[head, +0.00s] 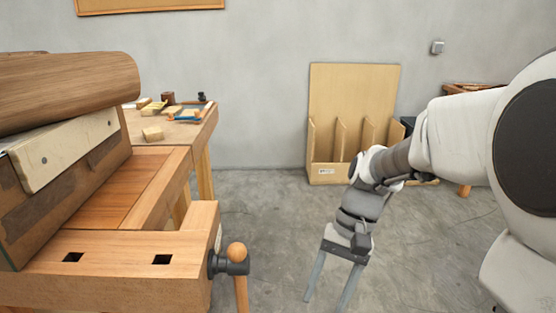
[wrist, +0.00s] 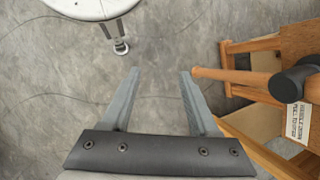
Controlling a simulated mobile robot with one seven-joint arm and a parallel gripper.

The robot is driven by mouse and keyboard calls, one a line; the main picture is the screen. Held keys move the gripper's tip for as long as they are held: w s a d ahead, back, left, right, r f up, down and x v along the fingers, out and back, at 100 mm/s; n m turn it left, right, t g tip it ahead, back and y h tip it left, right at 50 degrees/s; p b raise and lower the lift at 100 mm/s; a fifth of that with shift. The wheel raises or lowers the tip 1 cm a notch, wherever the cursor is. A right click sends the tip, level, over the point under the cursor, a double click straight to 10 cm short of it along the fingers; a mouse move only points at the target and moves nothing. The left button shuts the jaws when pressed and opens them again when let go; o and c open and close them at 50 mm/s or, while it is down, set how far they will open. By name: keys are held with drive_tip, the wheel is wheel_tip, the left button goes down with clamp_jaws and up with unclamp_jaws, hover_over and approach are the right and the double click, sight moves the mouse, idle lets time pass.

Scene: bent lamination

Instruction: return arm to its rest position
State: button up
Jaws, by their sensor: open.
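My gripper (head: 330,292) hangs down over the concrete floor in the head view, to the right of the workbench. Its two grey fingers are spread apart. In the wrist view my gripper (wrist: 158,75) is also open, with only bare floor between the fingers. It holds nothing. My arm reaches in from the right side of the head view and bends downward at the elbow.
The wooden workbench (head: 120,254) with a vise handle (head: 237,252) stands at left, bearing a curved wooden lamination (head: 70,85). A second table (head: 185,130) holds small blocks. A plywood rack (head: 355,100) stands against the wall. The middle floor is clear.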

drive_tip(key=s+d+r+n+t+h, duration=0.3)
drive_tip(key=s+d+r+t, duration=0.2)
drive_tip(key=s+r+t, duration=0.35)
wheel_tip(320, 180, up, 28)
drive_tip(key=p, duration=2.8)
drive_tip(key=shift+w+d+r+t, duration=0.15)
drive_tip(key=shift+w+r+t, duration=0.1)
drive_tip(key=shift+t, duration=0.1)
drive_tip(key=shift+c, duration=0.9)
